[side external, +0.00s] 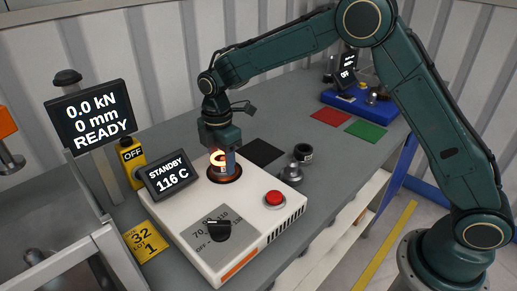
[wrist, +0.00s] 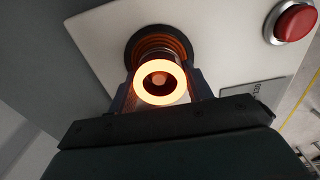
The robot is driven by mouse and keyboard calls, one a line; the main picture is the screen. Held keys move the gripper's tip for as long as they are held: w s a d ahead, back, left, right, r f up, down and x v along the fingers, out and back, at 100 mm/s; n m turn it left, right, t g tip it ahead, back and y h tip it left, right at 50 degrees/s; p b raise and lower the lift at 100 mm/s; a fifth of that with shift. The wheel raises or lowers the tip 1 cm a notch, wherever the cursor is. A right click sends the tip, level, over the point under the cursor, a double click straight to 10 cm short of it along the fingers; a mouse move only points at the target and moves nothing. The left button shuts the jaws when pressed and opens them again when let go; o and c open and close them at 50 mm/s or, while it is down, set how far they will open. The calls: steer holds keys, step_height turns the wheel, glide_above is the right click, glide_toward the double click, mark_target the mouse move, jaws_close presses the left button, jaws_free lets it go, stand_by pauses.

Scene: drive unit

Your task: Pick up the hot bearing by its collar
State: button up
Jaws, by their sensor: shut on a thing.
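The hot bearing (side external: 217,158) glows orange at the heater's round seat. In the wrist view the bearing (wrist: 160,69) is a bright yellow-orange ring with a darker round centre. My gripper (side external: 222,160) points down over the heater, its two fingers on either side of the bearing. In the wrist view my gripper (wrist: 158,92) is shut on it. The seat (wrist: 158,42) with its dark coil-like rim shows just beyond the ring. The fingers hide the bearing's sides, so I cannot tell the collar apart or whether the bearing touches the seat.
The white heater box (side external: 225,206) has a red button (side external: 274,198), a black knob (side external: 217,229) and a display (side external: 168,175) reading STANDBY 116 C. Metal and dark ring parts (side external: 303,153) stand to the right. Black (side external: 262,152), red (side external: 331,117) and green (side external: 364,129) mats lie on the bench.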

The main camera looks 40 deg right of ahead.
steer(key=shift+r, duration=0.15)
step_height(320, 180, up, 20)
stand_by(0.8)
steer(key=shift+d, duration=0.1)
stand_by(0.4)
